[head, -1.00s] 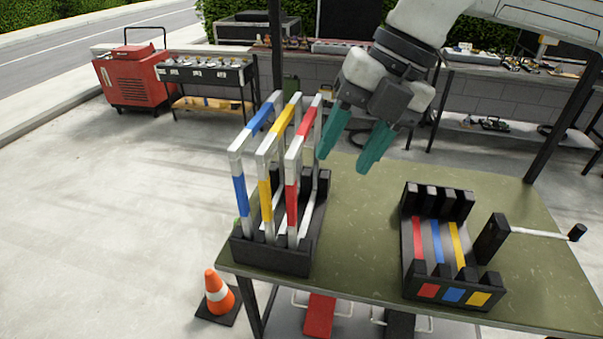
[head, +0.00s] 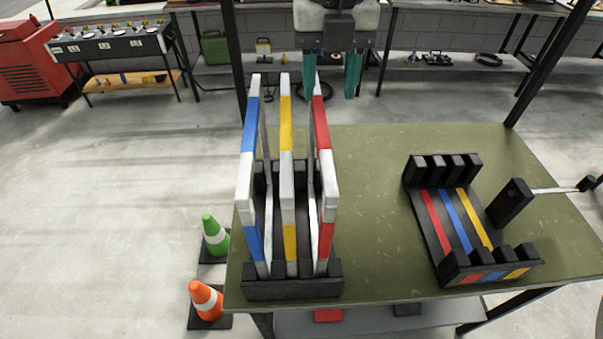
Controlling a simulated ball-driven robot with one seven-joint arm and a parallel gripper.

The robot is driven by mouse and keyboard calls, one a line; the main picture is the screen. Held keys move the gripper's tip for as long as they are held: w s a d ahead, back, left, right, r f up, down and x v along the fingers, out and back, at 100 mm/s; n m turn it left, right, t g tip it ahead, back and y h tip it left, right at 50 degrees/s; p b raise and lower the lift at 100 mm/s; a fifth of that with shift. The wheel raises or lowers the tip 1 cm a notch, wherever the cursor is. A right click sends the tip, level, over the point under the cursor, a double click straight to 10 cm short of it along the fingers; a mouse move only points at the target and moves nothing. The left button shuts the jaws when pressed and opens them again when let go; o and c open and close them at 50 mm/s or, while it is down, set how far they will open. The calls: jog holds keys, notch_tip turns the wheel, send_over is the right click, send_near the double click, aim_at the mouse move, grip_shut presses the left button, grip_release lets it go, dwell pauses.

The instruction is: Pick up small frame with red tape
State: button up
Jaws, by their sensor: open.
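The small frame with red tape (head: 326,165) stands upright in a black slotted rack (head: 292,287) on the green table. It is the rightmost of three frames. The frame with yellow tape (head: 287,180) is in the middle and the frame with blue tape (head: 247,175) is on the left. My gripper (head: 331,82) has teal fingers pointing down, spread apart and empty. In the picture it is at the far upper end of the red-taped frame. The left finger overlaps the frame's top end; I cannot tell whether they touch.
A second black rack (head: 430,232) with red, blue and yellow stripes stands empty on the right of the table (head: 370,215). A black block with a rod (head: 511,203) is beside it. Green (head: 214,237) and orange (head: 205,300) cones stand on the floor at left. The table between the racks is clear.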

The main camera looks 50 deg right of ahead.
aim_at(320, 119)
notch_tip(320, 119, down, 5)
jog(key=shift+w+r+p, duration=0.1)
jog(key=shift+r+p, duration=0.05)
jog(key=shift+p, duration=0.35)
jog(key=f, duration=0.1)
jog(key=f+p, duration=0.2)
jog(key=f, duration=0.1)
jog(key=shift+w+a, duration=0.2)
jog(key=shift+w, duration=0.15)
jog(key=shift+f, duration=0.6)
grip_shut()
jog(key=shift+r, duration=0.1)
